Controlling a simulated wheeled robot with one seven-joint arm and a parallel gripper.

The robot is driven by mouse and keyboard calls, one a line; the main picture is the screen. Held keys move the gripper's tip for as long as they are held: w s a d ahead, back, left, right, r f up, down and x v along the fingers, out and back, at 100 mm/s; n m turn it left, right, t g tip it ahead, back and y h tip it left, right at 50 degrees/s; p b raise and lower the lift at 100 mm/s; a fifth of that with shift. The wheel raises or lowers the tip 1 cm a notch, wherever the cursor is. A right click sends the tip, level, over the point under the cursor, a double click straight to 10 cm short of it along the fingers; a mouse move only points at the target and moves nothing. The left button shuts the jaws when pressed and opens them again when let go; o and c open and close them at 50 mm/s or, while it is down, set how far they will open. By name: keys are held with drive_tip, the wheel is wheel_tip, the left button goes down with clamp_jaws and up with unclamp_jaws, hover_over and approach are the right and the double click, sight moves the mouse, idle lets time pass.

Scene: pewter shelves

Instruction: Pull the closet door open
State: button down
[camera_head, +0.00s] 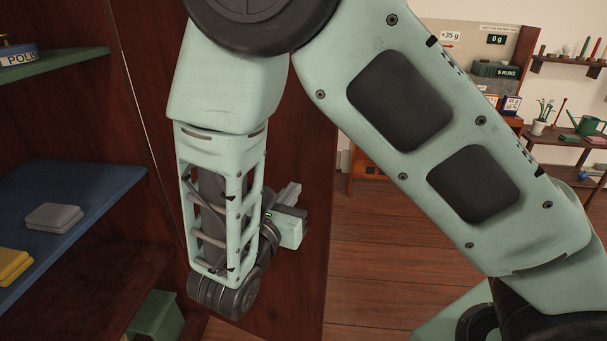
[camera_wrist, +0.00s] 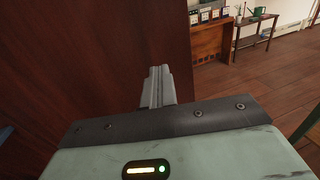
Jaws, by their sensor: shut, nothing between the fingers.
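The closet door (camera_head: 303,150) is a dark red-brown wooden panel in the middle of the head view, standing beside the shelves so that the closet's inside shows at left. It also fills the left of the wrist view (camera_wrist: 90,65). No handle shows; part of the door is hidden behind my arm. My gripper (camera_head: 291,191) is in front of the door panel, near its right edge. Its grey fingers are together and empty in the wrist view (camera_wrist: 157,84), close to the door's edge. I cannot tell whether they touch the door.
A blue shelf (camera_head: 95,185) holds a grey box (camera_head: 54,217) and a yellow box (camera_head: 13,264). A green shelf (camera_head: 60,62) with a tin is above it. A green bin (camera_head: 156,318) stands low. Open wooden floor (camera_head: 375,260) lies right of the door, with tables farther back.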

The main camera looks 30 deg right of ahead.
sight(310, 169)
drive_tip(key=x, duration=0.6)
drive_tip(key=shift+w+d+p, duration=0.15)
drive_tip(key=shift+d+p, duration=0.05)
drive_tip(key=shift+p, duration=0.2)
drive_tip(key=shift+d, duration=0.15)
drive_tip(key=w+a+x, duration=0.1)
drive_tip(key=x, duration=1.1)
drive_tip(key=w+a+b+x, duration=0.1)
drive_tip(key=w+x, duration=0.1)
drive_tip(key=x, duration=1)
drive_tip(key=shift+w, duration=0.35)
drive_tip(key=shift+a, duration=0.15)
drive_tip(key=b+v, duration=0.2)
drive_tip(key=v, duration=1.5)
drive_tip(key=shift+s+a, duration=0.1)
drive_tip(key=shift+s, duration=0.2)
